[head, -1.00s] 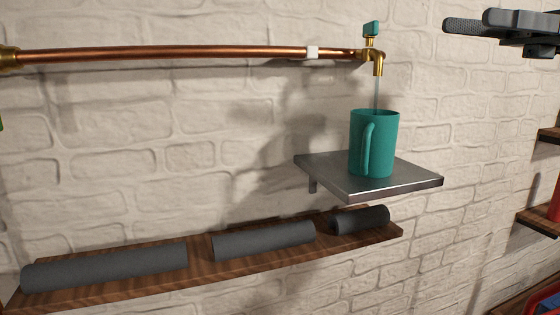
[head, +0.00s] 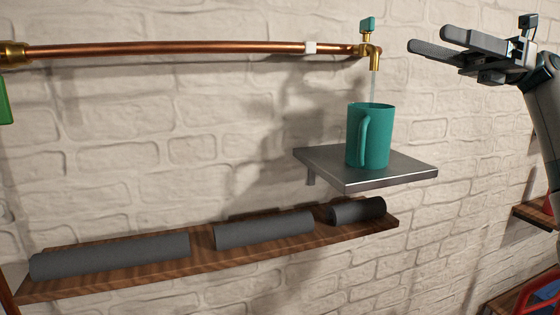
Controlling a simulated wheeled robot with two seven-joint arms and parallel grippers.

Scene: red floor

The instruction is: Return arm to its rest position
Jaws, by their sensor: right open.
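My right gripper (head: 428,40) is at the upper right, open and empty, its two fingers pointing left toward the brass tap (head: 371,54). A gap of wall shows between the fingertips and the tap. My right arm comes in from the right edge. A thin stream of water (head: 372,88) runs from the tap into a teal mug (head: 381,138). The mug stands upright on a grey metal shelf (head: 405,172), its handle facing the camera. My left gripper is not in view.
A copper pipe (head: 190,49) runs along the white brick wall to the tap. Below, a wooden shelf (head: 200,262) holds dark grey rolls (head: 265,230). Wooden shelves (head: 536,216) with red and blue things stand at the lower right. A green object (head: 5,100) shows at the left edge.

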